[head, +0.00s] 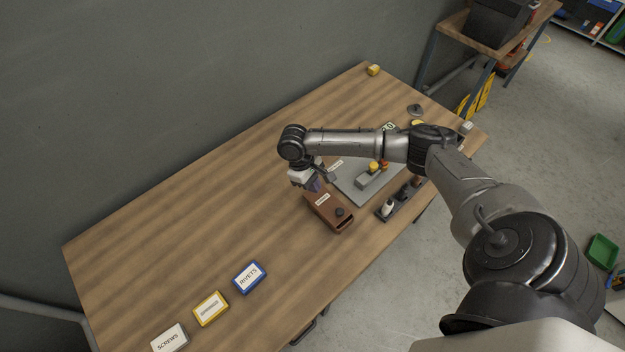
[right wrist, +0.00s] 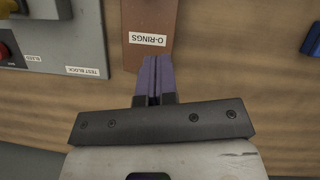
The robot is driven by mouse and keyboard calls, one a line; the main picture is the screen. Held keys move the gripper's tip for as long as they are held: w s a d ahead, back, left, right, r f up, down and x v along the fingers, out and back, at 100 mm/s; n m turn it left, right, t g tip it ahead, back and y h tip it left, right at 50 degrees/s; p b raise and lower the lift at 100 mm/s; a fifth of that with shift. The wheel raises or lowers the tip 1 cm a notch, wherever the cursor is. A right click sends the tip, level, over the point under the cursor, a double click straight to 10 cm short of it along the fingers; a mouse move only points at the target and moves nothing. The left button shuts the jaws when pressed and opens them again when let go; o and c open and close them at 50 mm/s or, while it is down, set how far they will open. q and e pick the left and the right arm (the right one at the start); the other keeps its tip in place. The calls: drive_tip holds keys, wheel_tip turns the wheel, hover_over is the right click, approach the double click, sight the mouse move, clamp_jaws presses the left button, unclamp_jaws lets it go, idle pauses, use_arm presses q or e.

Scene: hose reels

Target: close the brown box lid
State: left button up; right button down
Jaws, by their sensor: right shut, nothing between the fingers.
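The brown box (head: 322,213) lies on the wooden table, near the front edge. In the right wrist view, the brown top (right wrist: 150,17) has an "O-RINGS" label. My right gripper (head: 315,186) is at the box's back end, its purple fingers (right wrist: 154,62) shut and empty, their tips close to the brown end. I cannot tell whether they touch it. My left gripper is out of view.
Blue "RIVETS" (head: 249,277), yellow (head: 210,308) and white "SCREWS" (head: 169,339) boxes lie at the near left. The table's left middle is clear.

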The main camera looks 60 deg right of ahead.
sight(335, 213)
drive_tip(key=x, duration=0.5)
drive_tip(key=s+p, duration=0.1)
drive_tip(key=s, duration=0.2)
drive_tip(key=shift+f, duration=0.1)
drive_tip(key=shift+s, duration=0.55)
